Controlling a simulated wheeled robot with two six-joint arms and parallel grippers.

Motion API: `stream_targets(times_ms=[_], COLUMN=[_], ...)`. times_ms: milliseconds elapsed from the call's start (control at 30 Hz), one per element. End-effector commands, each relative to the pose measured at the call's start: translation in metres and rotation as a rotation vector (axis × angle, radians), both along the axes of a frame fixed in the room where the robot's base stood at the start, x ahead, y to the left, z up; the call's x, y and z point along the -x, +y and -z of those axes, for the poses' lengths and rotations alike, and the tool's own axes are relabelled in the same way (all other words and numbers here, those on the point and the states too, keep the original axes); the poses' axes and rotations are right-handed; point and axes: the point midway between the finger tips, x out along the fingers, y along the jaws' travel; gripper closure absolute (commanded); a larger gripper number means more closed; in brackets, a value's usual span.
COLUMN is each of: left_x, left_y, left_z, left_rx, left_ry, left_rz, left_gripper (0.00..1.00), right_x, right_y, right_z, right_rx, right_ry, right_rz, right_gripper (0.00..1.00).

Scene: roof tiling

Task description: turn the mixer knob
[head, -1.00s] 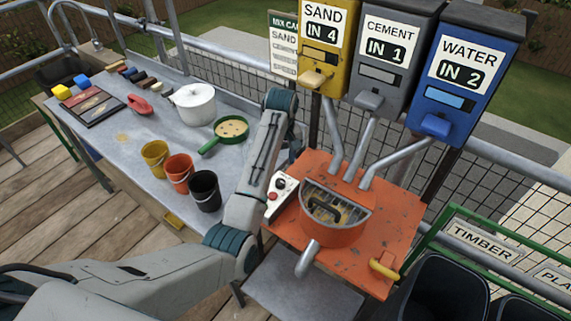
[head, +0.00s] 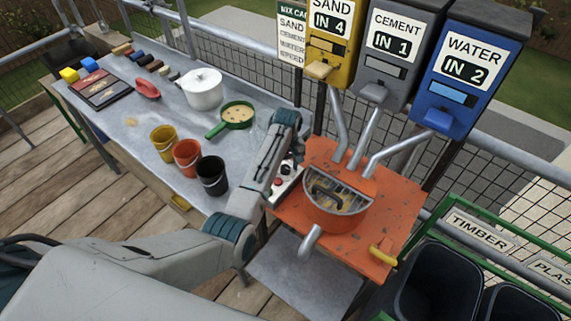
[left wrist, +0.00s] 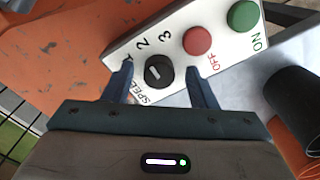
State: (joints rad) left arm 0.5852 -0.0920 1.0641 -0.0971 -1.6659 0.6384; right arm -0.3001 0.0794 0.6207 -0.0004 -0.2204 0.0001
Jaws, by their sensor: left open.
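The mixer knob (left wrist: 159,71) is a round black dial with a white mark, on the white control panel (left wrist: 122,47) beside the SPEED label and the numbers 2 and 3. Its mark slants toward the upper left, in the direction of the partly hidden low end of the scale. My left gripper (left wrist: 162,80) is open, with one finger on each side of the knob; I cannot tell whether they touch it. In the head view my left arm covers part of the panel (head: 284,192) and hides the knob. The orange mixer (head: 335,215) stands right beside the panel. My right gripper is not in view.
A red OFF button (left wrist: 198,41) and a green ON button (left wrist: 243,16) sit near the knob. A black bucket (head: 212,177) stands on the workbench left of my arm. Sand, cement and water dispensers (head: 455,75) hang behind the mixer.

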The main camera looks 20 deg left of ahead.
Motion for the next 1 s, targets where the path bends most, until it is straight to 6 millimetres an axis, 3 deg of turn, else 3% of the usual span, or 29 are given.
stream_targets(times_ms=[133, 167, 367, 667, 1000], left_x=[0.0, 0.0, 0.0, 0.0, 0.0], left_y=[0.0, 0.0, 0.0, 0.0, 0.0], left_z=[0.0, 0.0, 0.0, -0.002, -0.005], left_rx=[0.0, 0.0, 0.0, 0.0, -0.001], left_ry=[0.0, 0.0, 0.0, 0.0, 0.001], left_rz=[0.0, 0.0, 0.0, 0.029, 0.232], left_gripper=[0.48, 0.52, 0.91, 0.92, 0.92], right_x=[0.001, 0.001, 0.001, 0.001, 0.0], right_y=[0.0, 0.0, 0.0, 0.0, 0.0], right_z=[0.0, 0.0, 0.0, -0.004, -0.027], right_rx=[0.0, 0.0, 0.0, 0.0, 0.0], right_ry=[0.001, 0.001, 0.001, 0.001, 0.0], right_rz=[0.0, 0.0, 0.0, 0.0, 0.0], right_gripper=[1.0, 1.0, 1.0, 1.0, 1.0])
